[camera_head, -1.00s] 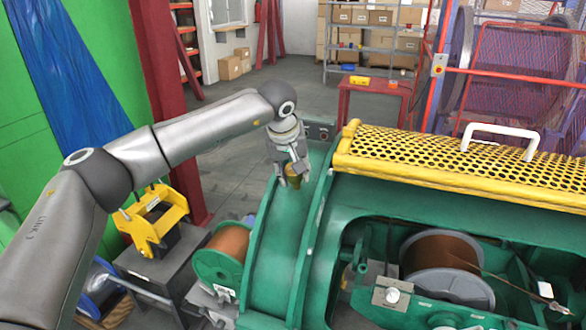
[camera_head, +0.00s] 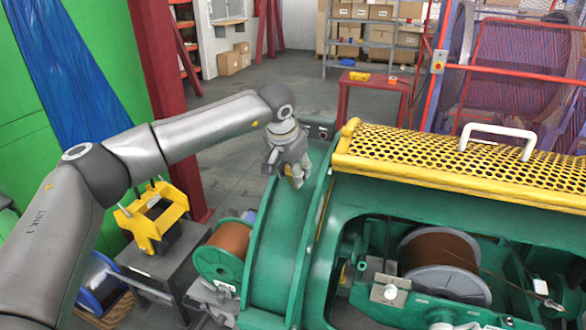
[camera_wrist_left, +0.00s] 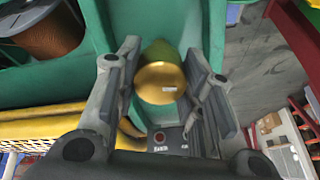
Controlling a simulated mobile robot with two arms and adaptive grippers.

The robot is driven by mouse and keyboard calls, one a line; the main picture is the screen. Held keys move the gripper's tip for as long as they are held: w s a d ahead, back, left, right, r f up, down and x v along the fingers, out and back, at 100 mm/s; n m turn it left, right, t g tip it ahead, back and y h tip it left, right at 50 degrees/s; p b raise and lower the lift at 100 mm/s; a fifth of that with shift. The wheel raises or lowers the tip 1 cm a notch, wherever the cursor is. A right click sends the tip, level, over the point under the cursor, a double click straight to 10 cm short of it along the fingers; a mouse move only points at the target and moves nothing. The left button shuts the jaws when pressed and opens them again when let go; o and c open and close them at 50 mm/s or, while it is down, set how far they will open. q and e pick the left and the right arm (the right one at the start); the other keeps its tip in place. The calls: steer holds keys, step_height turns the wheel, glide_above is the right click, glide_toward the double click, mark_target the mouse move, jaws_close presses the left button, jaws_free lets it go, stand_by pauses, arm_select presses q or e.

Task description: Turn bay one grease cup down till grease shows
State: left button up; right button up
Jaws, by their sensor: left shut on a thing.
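The grease cup (camera_wrist_left: 161,80) is a brass-coloured round cap on the green housing (camera_head: 272,250) of the strander. In the left wrist view it sits between the two fingers of my left gripper (camera_wrist_left: 162,88), which is shut on it. In the head view my left gripper (camera_head: 293,178) reaches down onto the green curved housing, and only a sliver of the brass cup shows between its fingers. I cannot see any grease at the cup. My right gripper is not in either view.
A yellow perforated guard (camera_head: 455,165) with a white handle (camera_head: 500,138) lies right of the cup. A copper wire bobbin (camera_head: 440,262) sits in the open bay below it. A yellow bracket (camera_head: 152,215) stands on a grey stand at left. A red table (camera_head: 375,85) stands behind.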

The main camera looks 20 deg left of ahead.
arm_select(q)
steer(key=shift+m, duration=0.4)
steer(key=o, duration=1)
steer(key=shift+o, duration=0.2)
steer(key=v, duration=1.2)
